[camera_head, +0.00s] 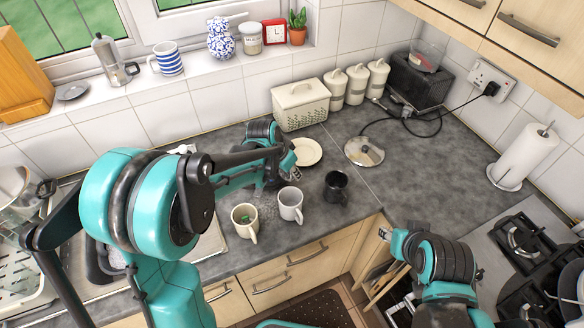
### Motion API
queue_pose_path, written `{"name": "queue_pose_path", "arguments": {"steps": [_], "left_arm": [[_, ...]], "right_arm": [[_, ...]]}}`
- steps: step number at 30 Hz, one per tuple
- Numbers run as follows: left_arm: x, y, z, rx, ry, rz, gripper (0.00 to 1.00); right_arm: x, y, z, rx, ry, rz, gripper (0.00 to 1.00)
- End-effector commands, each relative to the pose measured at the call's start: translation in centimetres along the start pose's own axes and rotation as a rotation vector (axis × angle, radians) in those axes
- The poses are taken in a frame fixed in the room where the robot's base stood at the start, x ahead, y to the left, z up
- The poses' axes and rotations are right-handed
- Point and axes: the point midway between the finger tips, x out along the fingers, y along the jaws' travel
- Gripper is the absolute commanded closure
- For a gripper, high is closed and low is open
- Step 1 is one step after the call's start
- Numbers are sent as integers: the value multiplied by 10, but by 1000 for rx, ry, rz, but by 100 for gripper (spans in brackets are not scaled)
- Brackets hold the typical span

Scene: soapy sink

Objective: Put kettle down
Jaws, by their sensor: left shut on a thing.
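My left gripper (290,167) is over the worktop, beside the cream saucer (308,152) and behind the mugs. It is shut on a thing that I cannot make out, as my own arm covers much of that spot. I cannot pick out a kettle with certainty. A round glass lid (365,152) with a dark knob lies on the worktop to the right of the saucer. My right gripper (385,235) is low at the front corner of the worktop, and its fingers are too small to tell open from shut.
A cream mug (244,222), a white mug (290,204) and a black mug (336,188) stand near the front edge. Cream canisters (356,84) and a black appliance (418,86) with a cable line the back. The worktop's right middle (430,170) is clear. A hob (535,255) lies right.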

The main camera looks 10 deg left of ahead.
Motion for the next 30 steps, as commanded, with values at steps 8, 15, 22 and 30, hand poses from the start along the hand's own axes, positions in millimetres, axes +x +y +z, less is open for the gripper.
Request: {"name": "queue_pose_path", "arguments": {"steps": [8, 15, 22, 30], "left_arm": [[29, -2, 12, 1, 2, -2, 100], [31, -2, 13, 1, 1, -2, 100], [34, -1, 14, 0, 0, 0, 68], [34, -1, 14, 0, 0, 0, 60]], "right_arm": [[6, 0, 4, 0, 0, 0, 60], [6, 0, 4, 0, 0, 0, 60], [8, 0, 6, 0, 0, 0, 60], [8, 0, 6, 0, 0, 0, 60]]}}
